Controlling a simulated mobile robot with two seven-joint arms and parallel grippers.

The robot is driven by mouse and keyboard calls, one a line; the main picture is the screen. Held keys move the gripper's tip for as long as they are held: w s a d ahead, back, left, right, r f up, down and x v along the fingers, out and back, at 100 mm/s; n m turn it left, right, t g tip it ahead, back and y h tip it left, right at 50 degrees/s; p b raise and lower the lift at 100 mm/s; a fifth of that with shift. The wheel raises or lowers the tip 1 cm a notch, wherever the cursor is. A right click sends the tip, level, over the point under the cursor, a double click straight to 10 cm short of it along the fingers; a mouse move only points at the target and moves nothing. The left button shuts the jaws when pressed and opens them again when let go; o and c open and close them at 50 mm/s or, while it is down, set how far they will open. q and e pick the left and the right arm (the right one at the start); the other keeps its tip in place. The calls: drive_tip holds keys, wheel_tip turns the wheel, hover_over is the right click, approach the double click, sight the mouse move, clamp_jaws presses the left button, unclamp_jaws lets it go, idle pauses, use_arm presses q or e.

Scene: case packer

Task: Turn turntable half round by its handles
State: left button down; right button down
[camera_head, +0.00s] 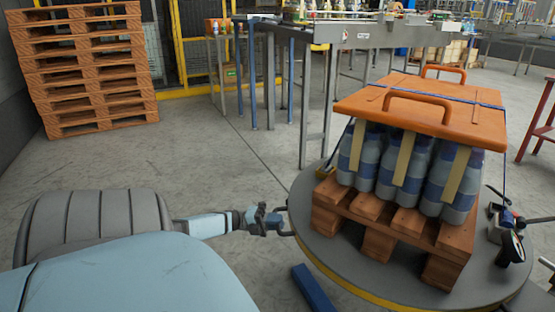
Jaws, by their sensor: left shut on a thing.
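The turntable (345,251) is a round grey disc with a yellow edge, at the lower right. It bears a wooden pallet (362,203) with blue-and-grey bottles (368,160) under an orange lid (430,107) with two loop handles, strapped round. My left gripper (281,221) reaches in from the left and is shut on a dark handle (290,233) at the turntable's left rim.
A tall stack of wooden pallets (85,75) stands at the back left. A conveyor (350,34) on metal legs runs along the back. A blue bar (312,289) lies on the floor by the turntable. A red stand (540,125) is at the right. The grey floor (210,150) between is clear.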

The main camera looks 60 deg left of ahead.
use_arm(q)
drive_tip(key=c, duration=1.1)
unclamp_jaws()
drive_tip(key=shift+s+a, duration=0.1)
drive_tip(key=p+v, duration=0.1)
drive_tip(key=v, duration=1.2)
drive_tip(key=shift+s+a, duration=0.2)
drive_tip(key=shift+f, duration=0.15)
